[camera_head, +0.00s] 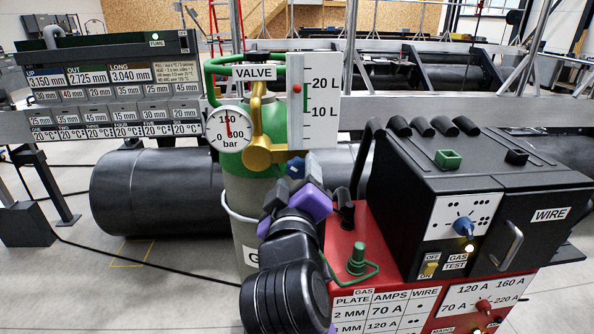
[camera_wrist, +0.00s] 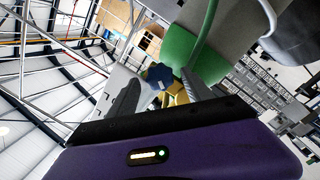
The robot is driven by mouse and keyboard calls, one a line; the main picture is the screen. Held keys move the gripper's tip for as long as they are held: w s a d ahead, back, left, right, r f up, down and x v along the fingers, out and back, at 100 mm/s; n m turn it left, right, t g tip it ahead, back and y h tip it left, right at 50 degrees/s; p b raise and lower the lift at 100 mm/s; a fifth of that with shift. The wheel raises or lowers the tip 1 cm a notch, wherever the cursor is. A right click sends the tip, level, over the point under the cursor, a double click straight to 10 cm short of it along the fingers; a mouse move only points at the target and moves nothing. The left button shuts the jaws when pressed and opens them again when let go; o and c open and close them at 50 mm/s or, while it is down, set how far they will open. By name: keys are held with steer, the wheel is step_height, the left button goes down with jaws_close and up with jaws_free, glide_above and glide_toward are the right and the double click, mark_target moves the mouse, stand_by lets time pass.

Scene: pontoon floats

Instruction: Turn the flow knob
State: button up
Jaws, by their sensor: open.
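The blue flow knob (camera_head: 296,168) sits low on the brass regulator (camera_head: 262,150) of the green-topped gas cylinder (camera_head: 262,210). My gripper (camera_head: 302,172), with a purple body, is at the knob and partly hides it. In the wrist view the blue knob (camera_wrist: 158,76) shows between the tips of my open grey fingers (camera_wrist: 160,90), with brass behind it. I cannot tell whether either finger touches it. The flow tube (camera_head: 313,100), marked 10 L and 20 L, has a red ball near the 20 L mark. The round gauge (camera_head: 229,129) reads about 150 bar.
A red welding machine (camera_head: 350,262) with a black wire feeder (camera_head: 450,185) stands close on the right. The feeder has another blue knob (camera_head: 464,228). A green hose loop (camera_head: 222,68) is above the cylinder. A large black pipe (camera_head: 150,190) lies behind.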

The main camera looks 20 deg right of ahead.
steer(key=shift+w+d, duration=0.25)
steer(key=shift+w, duration=0.3)
jaws_close()
steer(key=shift+f+m+b, duration=0.1)
steer(key=shift+m+b, duration=0.35)
steer(key=shift+m, duration=0.45)
steer(key=shift+m+g+y+b, duration=0.3)
steer(key=shift+m+b, duration=0.05)
steer(key=shift+m, duration=0.95)
jaws_free()
